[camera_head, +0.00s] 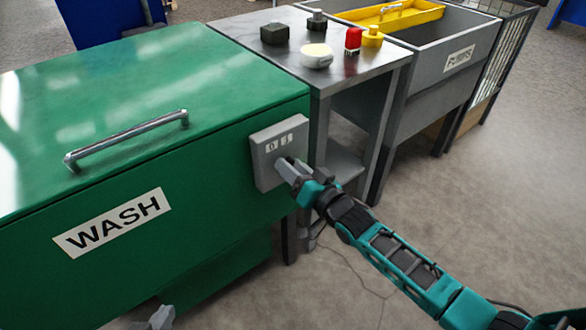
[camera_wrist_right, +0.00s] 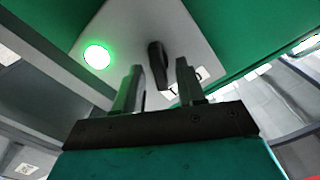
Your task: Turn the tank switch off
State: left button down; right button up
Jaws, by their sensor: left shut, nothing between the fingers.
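The tank switch is a grey box (camera_head: 261,170) on the end of the green WASH tank (camera_head: 110,185), with labels that look like 0 and 1 on its face. In the right wrist view, its black knob (camera_wrist_right: 158,65) stands out from the panel beside a lit green lamp (camera_wrist_right: 96,57). My right gripper (camera_head: 287,168) is at the front of the box. In the right wrist view its two fingers (camera_wrist_right: 160,78) are apart, with the knob between their tips and gaps on both sides. My left gripper (camera_head: 157,320) is shut and empty, low at the bottom edge.
A metal table (camera_head: 245,28) beside the tank carries several small objects, among them a red one (camera_head: 353,40) and a white round one (camera_head: 316,56). A grey bin (camera_head: 455,75) with a yellow tray (camera_head: 395,16) stands beyond. The floor at the right is clear.

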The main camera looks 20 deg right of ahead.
jog(key=c, duration=0.6)
grip_shut()
jog(key=n+p, duration=0.1)
jog(key=n, duration=0.3)
jog(key=n+p, duration=0.1)
jog(key=n, duration=0.3)
jog(key=n+p, duration=0.2)
jog(key=n, duration=0.1)
jog(key=shift+s+a+n, duration=0.2)
jog(key=shift+a+n, duration=0.2)
jog(key=shift+f, duration=0.1)
dwell(0.3)
